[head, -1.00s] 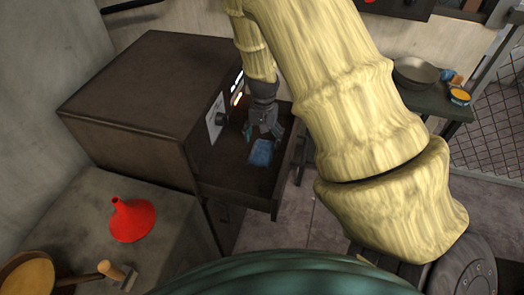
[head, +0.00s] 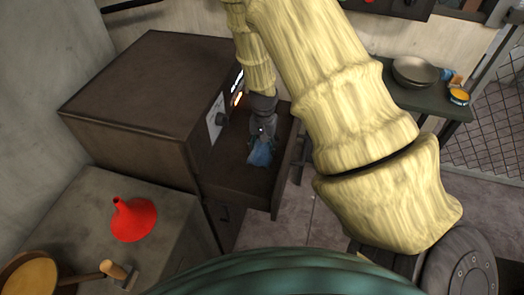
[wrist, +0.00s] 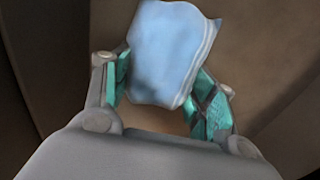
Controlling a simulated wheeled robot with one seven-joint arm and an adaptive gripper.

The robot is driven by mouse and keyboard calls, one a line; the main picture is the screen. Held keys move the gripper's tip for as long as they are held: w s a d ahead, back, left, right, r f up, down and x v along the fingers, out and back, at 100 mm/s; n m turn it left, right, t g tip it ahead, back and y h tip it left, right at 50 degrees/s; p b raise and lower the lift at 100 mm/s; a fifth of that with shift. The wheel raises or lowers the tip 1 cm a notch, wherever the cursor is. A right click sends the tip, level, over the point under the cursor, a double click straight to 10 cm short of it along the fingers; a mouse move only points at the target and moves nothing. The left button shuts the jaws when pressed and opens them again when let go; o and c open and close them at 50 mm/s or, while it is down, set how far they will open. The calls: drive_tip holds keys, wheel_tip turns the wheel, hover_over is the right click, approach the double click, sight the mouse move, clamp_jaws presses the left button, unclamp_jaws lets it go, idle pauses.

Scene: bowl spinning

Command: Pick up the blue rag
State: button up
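The blue rag (head: 260,153) is in the open drawer (head: 236,188) of the brown cabinet. My gripper (head: 261,138) reaches down into the drawer from above and is shut on the rag, whose cloth narrows up to the fingers. In the wrist view the rag (wrist: 168,50) fills the space between the teal finger pads of my gripper (wrist: 163,88), which press on its left and right sides. I cannot tell whether the rag's lower end touches the drawer bottom.
The brown cabinet (head: 140,90) stands left of the drawer. A red funnel (head: 134,219) and a pan (head: 28,276) are on the grey counter at lower left. A bowl (head: 415,72) stands on a dark table at right.

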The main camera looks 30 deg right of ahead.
sight(263, 145)
drive_tip(key=shift+c, duration=0.5)
drive_tip(key=shift+r, duration=0.45)
wheel_tip(263, 145, up, 9)
drive_tip(key=shift+r+b, duration=0.1)
drive_tip(key=shift+b, duration=0.35)
